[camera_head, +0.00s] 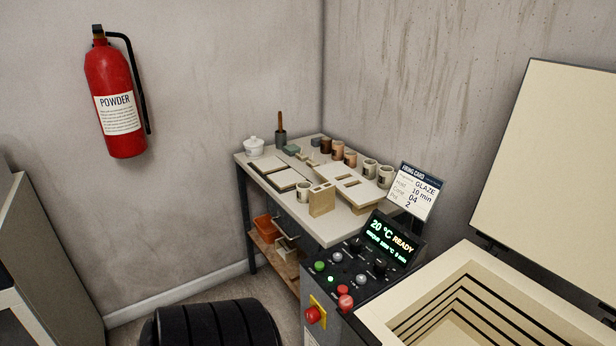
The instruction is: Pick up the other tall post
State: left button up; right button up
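A tan upright block (321,202), with dark holes in its top, stands at the front edge of the grey worktable (338,234) in the head view. It looks like tall kiln posts standing close together; I cannot tell whether it is one piece or two. A smaller tan piece (361,210) shows at the table's right edge, below a pale kiln shelf (350,186) with cut-outs. Neither of my grippers is in view.
Cups, including a pale one (303,191), and a lidded white jar (254,147) crowd the table. The kiln (470,262) stands open at right, lid (552,165) raised, beside its control panel (362,262). An orange container (265,227) sits on the lower shelf. A fire extinguisher (115,95) hangs at left.

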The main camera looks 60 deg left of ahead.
aim_at(321, 198)
jog(key=u, duration=1.9)
